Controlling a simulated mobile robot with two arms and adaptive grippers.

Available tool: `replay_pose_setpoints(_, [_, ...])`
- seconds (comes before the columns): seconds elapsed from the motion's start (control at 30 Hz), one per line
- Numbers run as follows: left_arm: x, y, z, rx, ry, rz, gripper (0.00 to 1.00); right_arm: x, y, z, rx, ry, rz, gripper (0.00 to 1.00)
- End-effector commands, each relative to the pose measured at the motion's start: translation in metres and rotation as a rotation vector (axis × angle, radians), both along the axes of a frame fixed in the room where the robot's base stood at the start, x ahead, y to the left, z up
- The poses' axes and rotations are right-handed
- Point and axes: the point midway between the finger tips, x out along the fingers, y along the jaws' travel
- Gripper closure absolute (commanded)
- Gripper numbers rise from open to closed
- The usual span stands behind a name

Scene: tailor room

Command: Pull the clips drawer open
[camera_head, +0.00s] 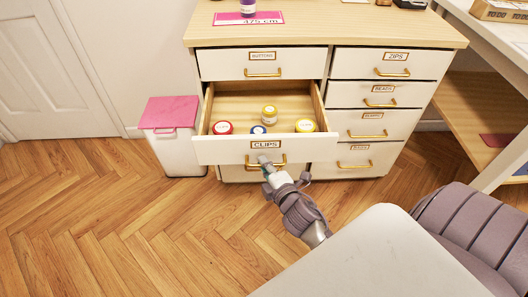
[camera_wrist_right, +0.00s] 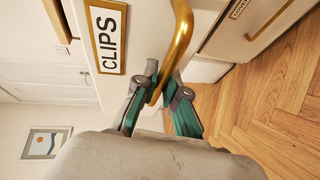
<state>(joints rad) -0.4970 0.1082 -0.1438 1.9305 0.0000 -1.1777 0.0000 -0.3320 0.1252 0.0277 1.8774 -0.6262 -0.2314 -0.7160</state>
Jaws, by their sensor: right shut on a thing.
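The clips drawer (camera_head: 225,149) stands pulled out of the white cabinet, in the left column below the buttons drawer. Its front carries a "CLIPS" label (camera_head: 265,145), which also shows in the right wrist view (camera_wrist_right: 109,38). Several lidded spools or jars, such as a red one (camera_head: 222,128) and a yellow one (camera_head: 268,114), lie inside. My right gripper (camera_head: 267,166) is at the drawer's brass handle (camera_head: 280,162). In the right wrist view its green-sided fingers (camera_wrist_right: 160,98) are shut around the handle bar (camera_wrist_right: 182,38). My left gripper is not in view.
The other drawers, such as buttons (camera_head: 225,64) and zips (camera_head: 355,65), are closed. A white bin with a pink lid (camera_head: 168,112) stands left of the cabinet. A white table (camera_head: 500,50) is at the right. The wooden floor (camera_head: 130,240) at the front left is clear.

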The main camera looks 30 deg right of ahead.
Motion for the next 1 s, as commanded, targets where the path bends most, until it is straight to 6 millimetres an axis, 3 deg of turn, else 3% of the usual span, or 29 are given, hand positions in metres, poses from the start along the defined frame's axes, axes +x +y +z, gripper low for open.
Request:
replay_pose_setpoints(0.5, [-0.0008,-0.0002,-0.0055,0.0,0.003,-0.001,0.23,-0.0075,0.0044,-0.0007,0.0,0.001,0.0,1.0])
replay_pose_setpoints(0.53, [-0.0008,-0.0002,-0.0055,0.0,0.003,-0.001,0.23,-0.0074,0.0043,-0.0007,-0.001,0.001,0.0,0.89])
replay_pose_setpoints(0.7, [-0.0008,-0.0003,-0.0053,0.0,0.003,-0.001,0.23,-0.0073,0.0044,-0.0004,0.0,0.001,0.0,0.64])
replay_pose_setpoints(1.0, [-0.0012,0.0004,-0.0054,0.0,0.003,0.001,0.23,-0.0086,0.0047,-0.0001,0.0,0.0,0.0,0.64])
